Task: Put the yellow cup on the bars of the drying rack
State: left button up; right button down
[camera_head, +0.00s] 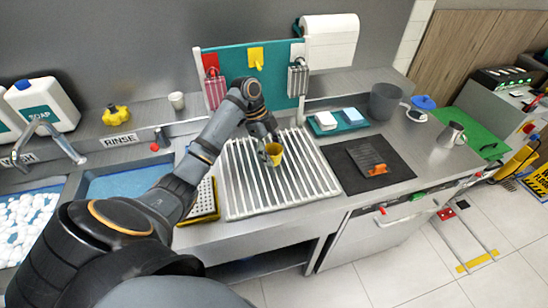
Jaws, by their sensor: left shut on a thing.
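The yellow cup (275,155) is small and is at the middle of the drying rack (310,187), near its back half. My left gripper (267,148) is shut on the cup, reaching down over the rack from the left. I cannot tell whether the cup touches the bars. The rack is a flat set of pale parallel bars on the metal counter. The gripper and forearm hide part of the cup and the rack's back left. My right gripper is not in view.
A teal board (275,70) with hanging cloths stands behind the rack. A black mat (350,174) with an orange item lies to the right. A teal tray (350,127) with sponges sits behind it. The blue rinse sink (110,184) is left.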

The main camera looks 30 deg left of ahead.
aim_at(274, 160)
pick_arm(q)
jog(key=shift+w+f, duration=0.2)
notch_tip(274, 160, down, 3)
jog(key=shift+w+f+p, duration=0.1)
jog(key=shift+p, duration=0.8)
jog(key=shift+f, duration=0.1)
jog(key=o, duration=1.2)
jog(key=shift+f, duration=0.1)
